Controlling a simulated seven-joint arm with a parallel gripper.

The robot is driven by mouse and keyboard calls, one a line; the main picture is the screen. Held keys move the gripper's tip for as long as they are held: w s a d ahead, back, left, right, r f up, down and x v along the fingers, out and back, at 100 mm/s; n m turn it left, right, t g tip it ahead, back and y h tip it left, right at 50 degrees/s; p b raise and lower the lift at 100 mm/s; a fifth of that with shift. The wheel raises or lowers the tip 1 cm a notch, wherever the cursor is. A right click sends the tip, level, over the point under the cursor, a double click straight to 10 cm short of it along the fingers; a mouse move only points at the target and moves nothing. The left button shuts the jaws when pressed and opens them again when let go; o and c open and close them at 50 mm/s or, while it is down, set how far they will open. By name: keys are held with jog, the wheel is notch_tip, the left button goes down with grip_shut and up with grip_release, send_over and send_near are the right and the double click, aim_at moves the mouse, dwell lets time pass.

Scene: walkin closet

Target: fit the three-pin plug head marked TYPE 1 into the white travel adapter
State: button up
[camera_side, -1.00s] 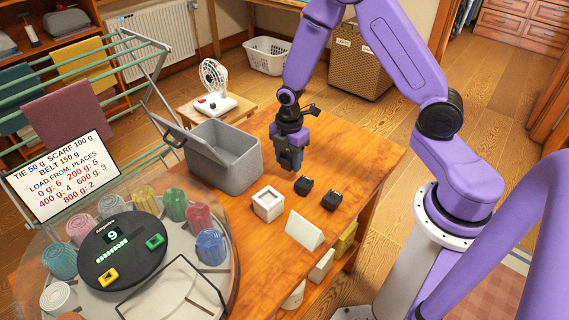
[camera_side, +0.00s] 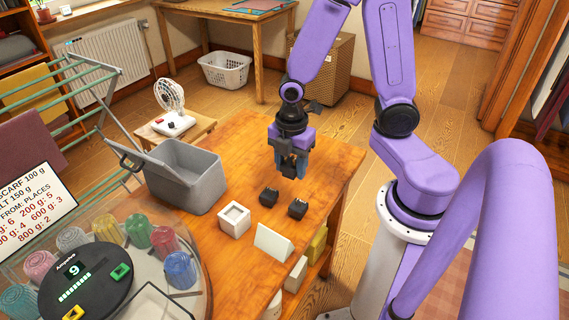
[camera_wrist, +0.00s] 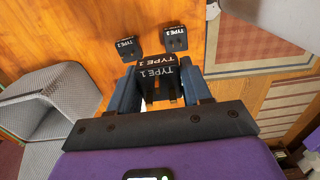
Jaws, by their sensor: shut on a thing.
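My gripper (camera_side: 291,174) is shut on the black plug head marked TYPE 1 (camera_wrist: 158,72), whose label shows between the two blue-grey fingers in the wrist view. It hangs above the wooden table, behind the other two plug heads in the side view. The plug's pins are hard to make out. The white travel adapter (camera_side: 234,219), an open-topped cube, stands on the table to the left and in front of my gripper. It does not show in the wrist view. Plug and adapter are apart.
Two other black plug heads, the left one (camera_side: 269,195) and the right one (camera_side: 298,208), lie near the adapter. A white tented card (camera_side: 273,241) stands in front. A grey open bin (camera_side: 183,177) is at left, beside a round carousel with coloured cups (camera_side: 165,241).

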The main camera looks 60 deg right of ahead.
jog(key=m, duration=0.1)
send_over(235, 216)
jog(key=shift+f, duration=2.65)
jog(key=shift+f, duration=1.1)
dwell(1.5)
jog(key=o, duration=1.1)
jog(key=o, duration=0.4)
jog(key=shift+r, duration=4.1)
